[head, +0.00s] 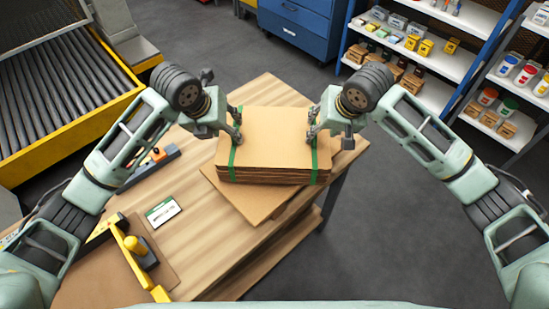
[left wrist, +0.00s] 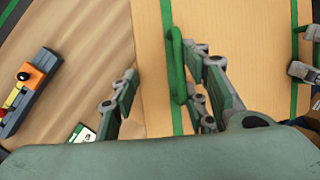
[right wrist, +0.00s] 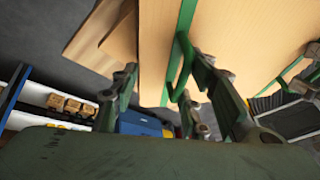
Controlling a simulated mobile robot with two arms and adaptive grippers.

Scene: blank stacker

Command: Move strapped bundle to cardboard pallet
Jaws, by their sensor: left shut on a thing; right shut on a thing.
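The strapped bundle (head: 274,135) is a stack of flat brown cardboard with a green strap near each end. In the head view it is level, over a flat cardboard pallet (head: 246,204) that sticks out at its front left. I cannot tell whether the two touch. My left gripper (head: 237,128) is shut on the bundle at its left strap, and my right gripper (head: 312,130) at its right strap. The bundle also shows in the left wrist view (left wrist: 240,40) and the right wrist view (right wrist: 225,35), with a green strap loop beside the fingers in each.
The wooden table (head: 185,215) carries a white-and-green card (head: 163,212), an orange-and-grey tool (head: 157,155) and a yellow-handled device (head: 140,250) at the left. A roller conveyor (head: 60,90) stands at left. A blue cabinet (head: 300,22) and shelves (head: 425,60) stand behind.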

